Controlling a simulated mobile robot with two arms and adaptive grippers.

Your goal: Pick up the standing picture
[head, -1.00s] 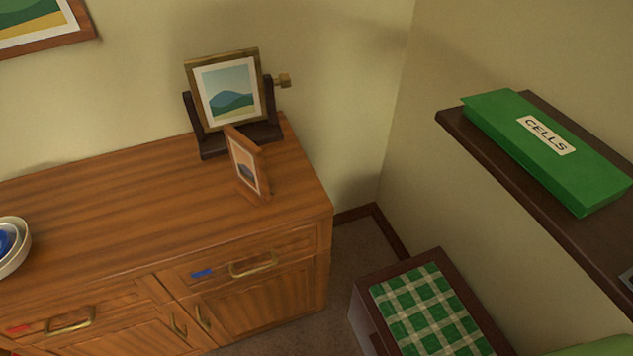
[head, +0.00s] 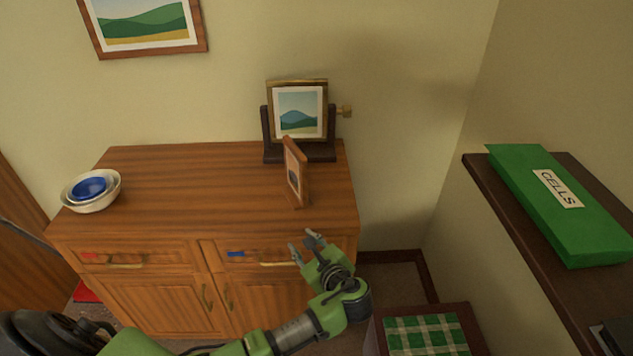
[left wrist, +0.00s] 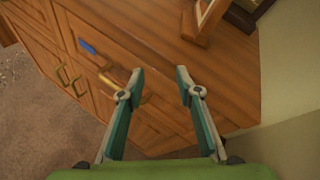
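The small standing picture (head: 294,174), in a reddish-brown wooden frame, stands upright on the right part of the wooden sideboard (head: 200,180), turned nearly edge-on in the head view. Its lower part shows at the top of the left wrist view (left wrist: 203,18). Behind it a larger picture in a gilt frame (head: 298,110) rests in a dark stand with a knob. My left gripper (head: 304,242) is in front of the sideboard's right front edge, below and apart from the standing picture. In the left wrist view its fingers (left wrist: 161,82) are spread and empty. My right gripper is not in view.
Nested bowls (head: 91,189) stand at the sideboard's left end. A dark shelf (head: 520,225) with a green CELLS box (head: 560,205) juts out on the right. A green checked cloth (head: 427,335) covers a low piece below. The sideboard's middle top is clear.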

